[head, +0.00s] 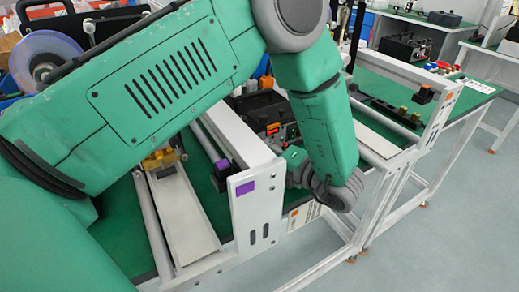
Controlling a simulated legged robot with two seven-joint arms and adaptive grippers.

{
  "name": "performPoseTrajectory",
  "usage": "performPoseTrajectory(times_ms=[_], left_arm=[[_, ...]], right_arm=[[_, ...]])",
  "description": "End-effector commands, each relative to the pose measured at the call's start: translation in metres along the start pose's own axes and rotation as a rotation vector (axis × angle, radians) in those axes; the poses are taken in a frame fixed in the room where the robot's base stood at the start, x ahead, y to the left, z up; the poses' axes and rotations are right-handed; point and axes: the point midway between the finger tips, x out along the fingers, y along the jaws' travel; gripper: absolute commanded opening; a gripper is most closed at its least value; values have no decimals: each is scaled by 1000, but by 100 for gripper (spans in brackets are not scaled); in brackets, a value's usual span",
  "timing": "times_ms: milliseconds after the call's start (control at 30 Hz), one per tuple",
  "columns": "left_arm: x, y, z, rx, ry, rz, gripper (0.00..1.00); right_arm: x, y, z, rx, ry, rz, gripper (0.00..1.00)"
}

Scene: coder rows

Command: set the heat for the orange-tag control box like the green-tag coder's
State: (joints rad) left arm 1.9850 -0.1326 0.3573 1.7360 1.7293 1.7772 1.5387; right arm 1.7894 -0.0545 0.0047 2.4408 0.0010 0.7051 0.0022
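A dark control box (272,112) with red lit digits stands behind the white frame at the middle, partly covered by my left arm. My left arm fills the upper left and bends down to its wrist in front of this box. Its gripper fingers cannot be made out near the box. An orange tag (293,214) shows low by the near bench. Another orange tag (447,97) is on the far frame at the right. I cannot tell which box either belongs to. No green tag can be made out, nor any heat setting read. My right gripper is not in view.
The near white frame (258,212) carries a purple tag (243,188). A second white frame (405,140) stands on the green bench to the right. A black device (404,48) sits on a farther table. The grey floor (455,225) at lower right is clear.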

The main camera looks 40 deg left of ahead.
Motion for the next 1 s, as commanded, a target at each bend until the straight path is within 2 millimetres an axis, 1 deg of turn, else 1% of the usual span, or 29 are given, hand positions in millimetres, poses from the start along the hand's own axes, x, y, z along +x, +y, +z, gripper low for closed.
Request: performPoseTrajectory(times_ms=[33,433,467,500,533,1000], left_arm=[[-3,-4,0,9,-6,-12,0],[-3,-5,0,16,-5,-10,0],[-3,-5,0,16,-5,-10,29],[-3,-5,-1,17,-5,-9,43],[-3,-4,-1,16,-4,-8,45],[1,-1,-2,12,0,-2,45]], right_arm=[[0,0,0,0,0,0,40],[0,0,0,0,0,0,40],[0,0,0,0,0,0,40],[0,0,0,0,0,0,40],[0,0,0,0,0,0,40],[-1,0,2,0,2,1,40]])
